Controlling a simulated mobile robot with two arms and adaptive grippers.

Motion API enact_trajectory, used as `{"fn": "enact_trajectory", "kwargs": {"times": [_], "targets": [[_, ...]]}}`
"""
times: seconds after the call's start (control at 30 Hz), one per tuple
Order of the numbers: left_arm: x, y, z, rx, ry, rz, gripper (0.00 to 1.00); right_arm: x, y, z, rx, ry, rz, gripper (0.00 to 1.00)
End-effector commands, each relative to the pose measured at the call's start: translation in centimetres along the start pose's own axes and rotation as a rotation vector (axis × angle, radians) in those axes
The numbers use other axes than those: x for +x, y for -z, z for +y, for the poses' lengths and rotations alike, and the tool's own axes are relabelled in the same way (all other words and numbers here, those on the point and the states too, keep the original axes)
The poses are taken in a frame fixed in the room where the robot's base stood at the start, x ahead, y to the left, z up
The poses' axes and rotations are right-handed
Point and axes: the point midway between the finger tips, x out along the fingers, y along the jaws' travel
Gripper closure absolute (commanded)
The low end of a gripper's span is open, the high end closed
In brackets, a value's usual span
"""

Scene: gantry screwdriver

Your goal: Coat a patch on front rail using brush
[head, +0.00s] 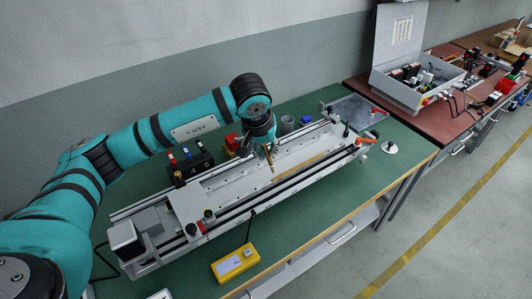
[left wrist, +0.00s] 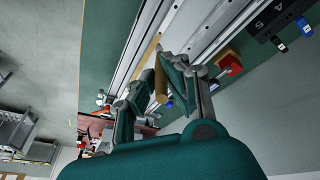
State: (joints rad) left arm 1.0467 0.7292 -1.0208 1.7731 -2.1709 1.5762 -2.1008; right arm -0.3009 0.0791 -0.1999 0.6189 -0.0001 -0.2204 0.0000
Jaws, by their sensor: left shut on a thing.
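My left gripper (head: 265,149) is above the middle of the long grey gantry (head: 187,203), pointing down. It is shut on the brush (head: 269,160), a thin tan stick whose lower end hangs over the gantry bed. In the left wrist view, the brush's tan handle (left wrist: 161,85) lies between the two fingers of the gripper (left wrist: 160,75). The front rail (head: 300,181) runs along the gantry's near side, in front of the brush. I cannot tell whether the brush tip touches anything. My right gripper is not in view.
A black block with coloured parts (head: 190,163) and a red item (head: 231,141) stand behind the gantry. A grey cup (head: 287,123) and a blue item (head: 306,120) are behind it too. A yellow box (head: 235,263) lies in front. The green table (head: 310,217) is clear at front right.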

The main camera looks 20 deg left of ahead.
Motion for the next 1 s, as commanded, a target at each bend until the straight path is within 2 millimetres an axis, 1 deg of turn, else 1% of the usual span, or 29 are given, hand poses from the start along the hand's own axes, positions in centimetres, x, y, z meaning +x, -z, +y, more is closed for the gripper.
{"fn": "enact_trajectory", "kwargs": {"times": [0.03, 0.17, 0.4, 0.53, 1.0], "targets": [[-0.7, 0.2, 0.0, -0.001, 0.001, 0.001, 1.0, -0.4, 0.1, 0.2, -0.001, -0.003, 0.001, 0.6], [-1.8, 0.6, 0.1, -0.004, 0.002, 0.001, 1.0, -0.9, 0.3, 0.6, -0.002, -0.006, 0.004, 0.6], [-3.7, 1.1, 0.2, -0.01, 0.004, 0.002, 1.0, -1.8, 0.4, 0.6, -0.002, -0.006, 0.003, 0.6], [-4.0, 1.1, 0.2, -0.012, 0.005, 0.001, 1.0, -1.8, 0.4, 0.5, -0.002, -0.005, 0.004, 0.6], [-3.9, 1.1, 0.2, -0.012, 0.004, 0.001, 1.0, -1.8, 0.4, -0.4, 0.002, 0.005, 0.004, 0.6]]}}
